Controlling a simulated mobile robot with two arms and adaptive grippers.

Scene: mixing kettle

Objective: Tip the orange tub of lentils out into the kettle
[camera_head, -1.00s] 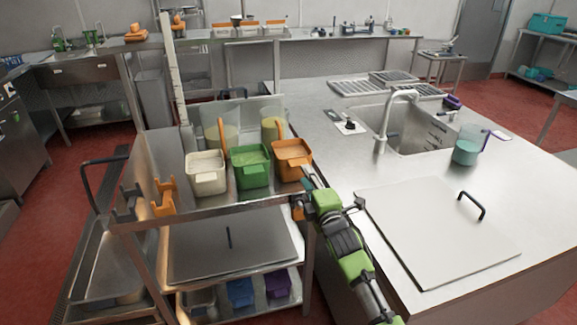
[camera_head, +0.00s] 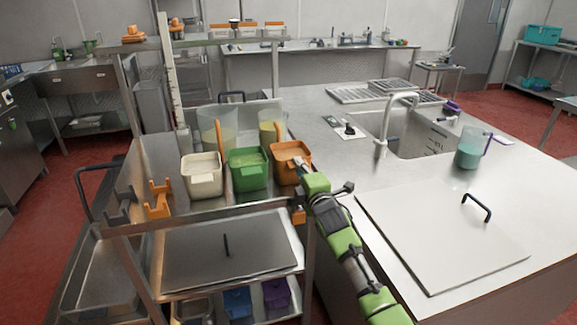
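The orange tub (camera_head: 289,150) stands on the top shelf of the steel cart, at the right end of a row of tubs, upright. Its contents look orange-brown. My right gripper (camera_head: 301,167) is at the tub's front right side, close to or touching its rim. Its fingertips are small and partly lost against the tub, so I cannot tell whether they are open or shut. My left gripper is not in view. I cannot make out a kettle for certain in this view.
A green tub (camera_head: 249,181) and a cream tub (camera_head: 203,188) stand left of the orange one, with clear jugs (camera_head: 215,120) behind. Right of the cart is a steel counter (camera_head: 330,150) with a tap (camera_head: 385,125), a sink and a flat panel (camera_head: 430,245) with a black handle.

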